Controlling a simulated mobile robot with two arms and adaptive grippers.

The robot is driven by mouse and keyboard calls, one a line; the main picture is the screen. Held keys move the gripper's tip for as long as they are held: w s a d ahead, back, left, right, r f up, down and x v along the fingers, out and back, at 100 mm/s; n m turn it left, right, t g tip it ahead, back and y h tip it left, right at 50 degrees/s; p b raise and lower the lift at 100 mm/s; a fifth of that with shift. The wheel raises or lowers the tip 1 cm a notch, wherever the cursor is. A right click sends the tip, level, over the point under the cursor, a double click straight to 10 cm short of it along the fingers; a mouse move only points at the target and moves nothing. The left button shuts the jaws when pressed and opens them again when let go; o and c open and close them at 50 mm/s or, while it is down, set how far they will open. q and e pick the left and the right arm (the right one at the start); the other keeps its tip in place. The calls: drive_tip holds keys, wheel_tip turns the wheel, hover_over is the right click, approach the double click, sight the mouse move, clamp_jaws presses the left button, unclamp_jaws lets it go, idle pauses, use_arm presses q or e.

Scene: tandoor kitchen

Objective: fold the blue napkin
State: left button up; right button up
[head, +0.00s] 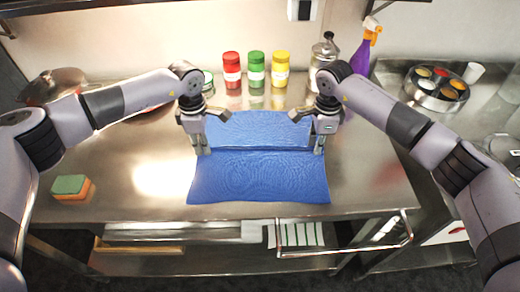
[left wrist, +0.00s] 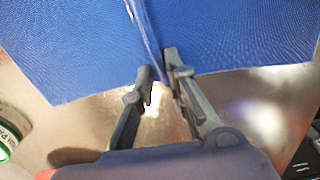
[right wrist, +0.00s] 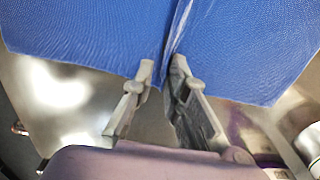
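The blue napkin (head: 260,176) lies on the steel counter, with a raised crease running from left to right between my two grippers. My left gripper (head: 203,150) is at the left end of this crease; in the left wrist view (left wrist: 160,68) its fingertips are close together with the pinched cloth between them. My right gripper (head: 318,150) is at the right end; in the right wrist view (right wrist: 162,68) its fingertips close in on the crease in the same way. The napkin's near part lies flat and its far part extends behind the crease.
Red (head: 232,70), green (head: 256,69) and yellow (head: 280,66) jars stand behind the napkin, beside a metal canister (head: 324,50) and a purple spray bottle (head: 361,55). A sponge (head: 71,186) lies at the left. A round spice tin (head: 436,92) is at the right.

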use_arm(q)
drive_tip(key=shift+f, duration=0.1)
clamp_jaws()
use_arm(e)
drive_tip(key=shift+f, duration=0.15)
clamp_jaws()
idle(0.8)
idle(0.7)
